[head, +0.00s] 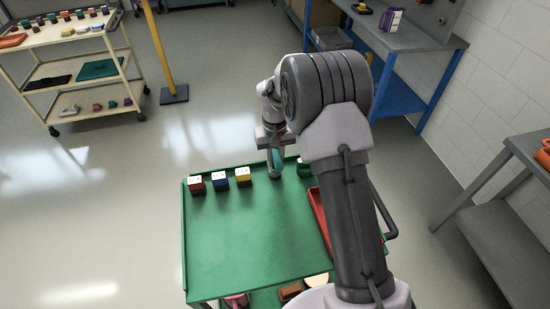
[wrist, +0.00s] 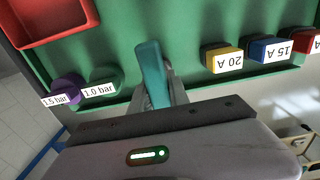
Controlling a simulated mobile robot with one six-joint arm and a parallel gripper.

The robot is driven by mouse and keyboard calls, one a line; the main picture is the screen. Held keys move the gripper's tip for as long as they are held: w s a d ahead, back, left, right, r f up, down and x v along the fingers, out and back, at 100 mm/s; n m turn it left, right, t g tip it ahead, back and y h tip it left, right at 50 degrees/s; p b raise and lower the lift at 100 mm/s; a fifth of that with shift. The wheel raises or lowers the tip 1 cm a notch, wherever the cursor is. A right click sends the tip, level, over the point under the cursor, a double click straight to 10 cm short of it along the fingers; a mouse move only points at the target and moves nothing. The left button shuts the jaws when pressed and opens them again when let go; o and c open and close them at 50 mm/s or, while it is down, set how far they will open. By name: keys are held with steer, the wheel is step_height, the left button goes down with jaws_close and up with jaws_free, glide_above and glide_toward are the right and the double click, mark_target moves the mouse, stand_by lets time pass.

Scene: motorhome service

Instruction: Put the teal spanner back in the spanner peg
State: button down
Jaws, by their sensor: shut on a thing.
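My gripper (head: 273,150) is over the far edge of a green cart top (head: 245,235). It is shut on the teal spanner (wrist: 151,72), which juts out from the jaws above the green surface in the wrist view. In the head view only a small teal part of it (head: 275,160) shows below my gripper. I cannot tell whether it touches the cart. I cannot make out the spanner peg in either view.
Red, blue and yellow labelled blocks (head: 220,179) stand along the cart's far edge. Purple (wrist: 68,88) and green (wrist: 103,80) labelled pieces and a red tray (wrist: 50,20) are opposite. A cream shelf trolley (head: 75,75) and blue-framed workbench (head: 395,38) stand beyond open floor.

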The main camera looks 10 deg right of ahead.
steer(key=shift+f+b, duration=0.35)
steer(key=shift+f, duration=0.25)
steer(key=c, duration=1.2)
jaws_free()
steer(key=shift+o, duration=0.2)
